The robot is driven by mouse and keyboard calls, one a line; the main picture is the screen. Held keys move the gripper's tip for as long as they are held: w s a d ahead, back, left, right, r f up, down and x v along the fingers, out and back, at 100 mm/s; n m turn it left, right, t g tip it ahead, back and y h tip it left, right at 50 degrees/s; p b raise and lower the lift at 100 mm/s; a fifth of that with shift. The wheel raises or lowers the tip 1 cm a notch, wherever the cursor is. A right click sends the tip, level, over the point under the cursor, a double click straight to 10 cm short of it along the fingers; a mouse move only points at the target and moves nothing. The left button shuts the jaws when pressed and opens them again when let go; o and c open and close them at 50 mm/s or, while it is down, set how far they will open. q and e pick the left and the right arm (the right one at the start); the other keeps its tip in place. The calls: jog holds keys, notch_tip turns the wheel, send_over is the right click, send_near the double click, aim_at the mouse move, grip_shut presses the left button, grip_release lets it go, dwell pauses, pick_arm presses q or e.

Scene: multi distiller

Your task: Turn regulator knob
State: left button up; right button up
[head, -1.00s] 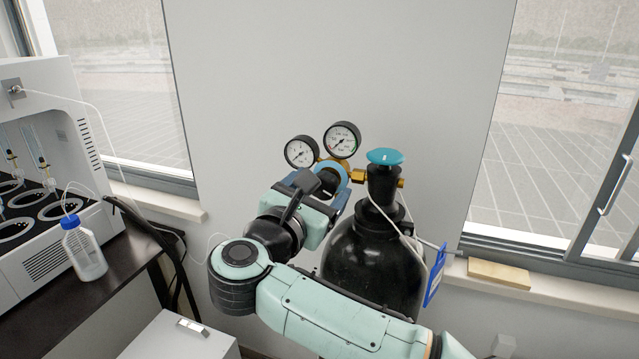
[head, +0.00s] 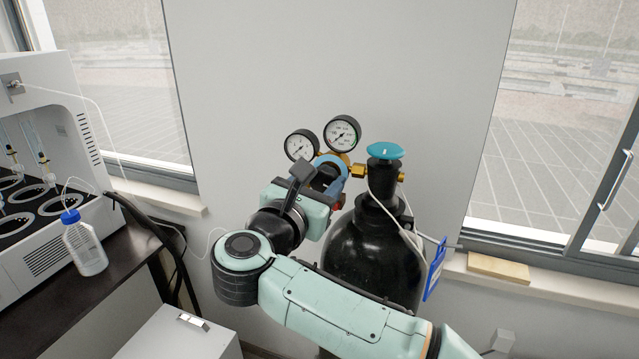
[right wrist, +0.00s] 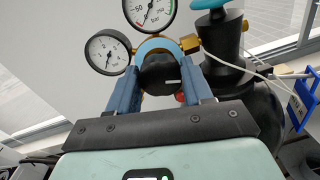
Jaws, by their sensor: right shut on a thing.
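The regulator, with a blue ring body (head: 333,163) and two round gauges (head: 342,133), sits at the left of the black gas cylinder (head: 375,255). Its black regulator knob (right wrist: 160,76) shows in the right wrist view, with a short white mark on its face pointing right. My right gripper (right wrist: 162,82) is shut on the knob, one blue finger on each side of it. In the head view my right gripper (head: 326,180) is at the regulator, and its own wrist hides most of the knob. My left gripper is not in view.
A turquoise valve handwheel (head: 385,151) tops the cylinder, close right of the regulator. A blue tag (head: 435,270) hangs at the cylinder's right. A white distiller (head: 45,190) and a blue-capped bottle (head: 84,246) stand on a dark table at left.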

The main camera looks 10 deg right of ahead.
jog(key=n, duration=0.5)
jog(key=shift+f+b, duration=0.1)
jog(key=shift+b, duration=0.25)
jog(key=n, duration=0.5)
jog(key=shift+a+n+t, duration=0.1)
jog(key=shift+n+t, duration=0.3)
jog(key=n+p, duration=0.1)
jog(key=n, duration=0.3)
jog(key=shift+n, duration=0.4)
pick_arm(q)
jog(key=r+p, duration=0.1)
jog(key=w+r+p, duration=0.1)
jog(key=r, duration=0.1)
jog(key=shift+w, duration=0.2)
pick_arm(e)
jog(key=n, duration=0.6)
jog(key=shift+f+t+y, duration=0.15)
jog(key=shift+t+y, duration=0.25)
pick_arm(q)
jog(key=shift+p, duration=0.3)
pick_arm(e)
jog(key=o, duration=1)
jog(key=shift+o, duration=0.2)
